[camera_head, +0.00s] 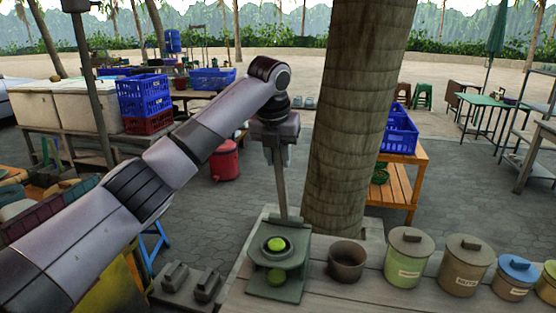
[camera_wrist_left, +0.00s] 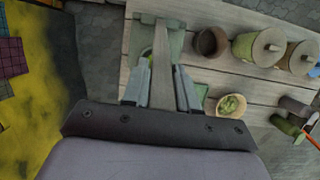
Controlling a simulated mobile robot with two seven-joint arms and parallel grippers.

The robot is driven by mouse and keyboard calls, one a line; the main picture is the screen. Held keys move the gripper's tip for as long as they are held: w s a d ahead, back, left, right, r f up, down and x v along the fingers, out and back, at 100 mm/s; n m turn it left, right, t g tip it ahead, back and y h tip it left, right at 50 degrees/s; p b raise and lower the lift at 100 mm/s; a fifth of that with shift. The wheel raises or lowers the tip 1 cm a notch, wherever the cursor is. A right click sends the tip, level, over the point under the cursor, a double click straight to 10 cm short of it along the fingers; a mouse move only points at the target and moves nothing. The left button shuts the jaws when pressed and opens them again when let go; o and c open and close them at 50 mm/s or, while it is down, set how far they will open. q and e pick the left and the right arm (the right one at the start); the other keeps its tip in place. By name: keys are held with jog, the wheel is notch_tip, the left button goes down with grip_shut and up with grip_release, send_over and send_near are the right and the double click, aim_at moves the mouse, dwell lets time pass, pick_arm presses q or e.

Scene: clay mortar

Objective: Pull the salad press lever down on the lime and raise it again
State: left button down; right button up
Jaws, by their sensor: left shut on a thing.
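The green salad press (camera_head: 292,285) stands on the wooden table. The lime (camera_wrist_left: 146,53) is partly hidden there. My right gripper is in neither view.
A brown bowl (camera_head: 346,262) and lidded jars (camera_head: 408,258) line the table right of the press. A thick trunk (camera_head: 355,120) rises behind. A bowl of green pieces (camera_wrist_left: 231,106) shows in the wrist view.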

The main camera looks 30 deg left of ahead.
pick_arm(q)
jog(key=shift+w+a+r, duration=0.1)
jog(key=shift+w+r, duration=0.1)
jog(key=shift+w, duration=0.2)
jog(key=shift+r, duration=0.1)
jog(key=shift+a+r, duration=0.1)
jog(key=c, duration=1.1)
grip_release()
jog(key=shift+w, duration=0.1)
jog(key=shift+o, duration=0.7)
jog(key=shift+w+f, duration=0.15)
jog(key=shift+f, duration=0.05)
jog(key=shift+g, duration=0.3)
jog(key=v, duration=0.7)
jog(key=shift+r, duration=0.1)
